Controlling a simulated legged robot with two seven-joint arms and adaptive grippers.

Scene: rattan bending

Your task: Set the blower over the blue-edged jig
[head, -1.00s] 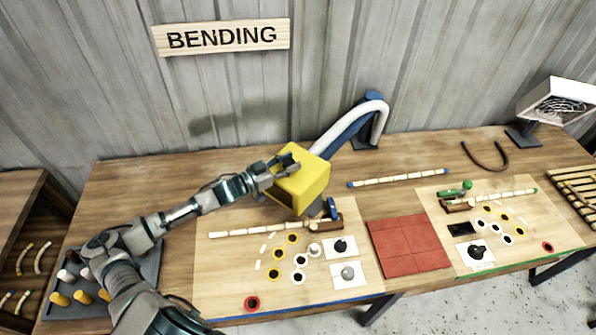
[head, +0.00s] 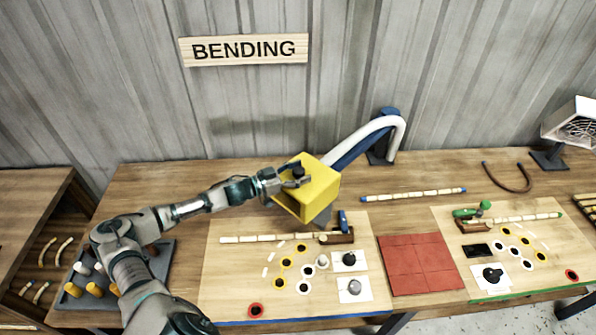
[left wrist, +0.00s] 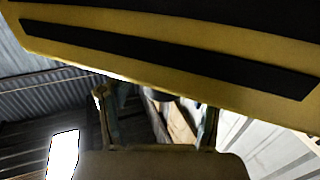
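The blower is a yellow box (head: 322,192) with an open front face, hanging from a blue arm with a white hose. In the head view it appears over the back edge of the blue-edged jig (head: 225,290). A dark knob (head: 299,171) stands on its top. My left gripper (head: 301,182) is at the blower's top, beside the knob. In the left wrist view, the gripper's fingers (left wrist: 158,112) are spread wide, with a dark round part between or beyond them; contact is unclear. The yellow housing (left wrist: 225,80) fills the top of that view. My right gripper is out of view.
The blower's blue stand (head: 380,152) is at the back. A wooden block with a blue handle (head: 343,220) sits right of the blower. A red tiled pad (head: 420,265) separates this jig from the green-edged jig (head: 450,285). A grey peg tray (head: 75,315) is at left.

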